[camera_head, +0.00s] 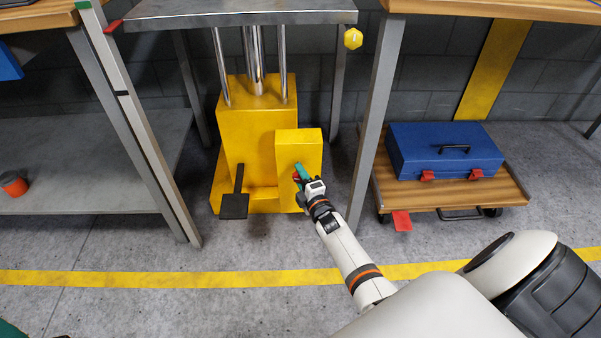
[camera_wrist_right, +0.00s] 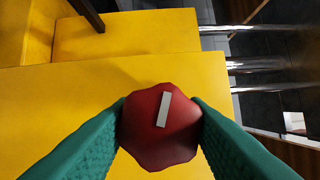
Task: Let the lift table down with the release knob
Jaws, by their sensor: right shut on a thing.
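The lift table has a grey top (camera_head: 190,18) that stands raised above its yellow base (camera_head: 262,100) on bright metal rods (camera_head: 284,60). A yellow box (camera_head: 312,145) on the base's right side carries the release knob. The release knob (camera_wrist_right: 150,145) is red and lobed, with a pale bar mark tilted slightly from upright in the right wrist view. My right gripper (camera_head: 301,174) is at the box's front face. Its green fingers lie on both sides of the knob and are shut on it. The head view mostly hides the knob behind the gripper. My left gripper is not in view.
A black pedal (camera_head: 235,205) sticks out at the base's front. Workbenches flank the lift table, with a lower shelf (camera_head: 90,165) at left. A blue toolbox (camera_head: 443,140) sits on a wooden dolly (camera_head: 390,190) at right. A yellow line (camera_head: 130,278) crosses the open floor.

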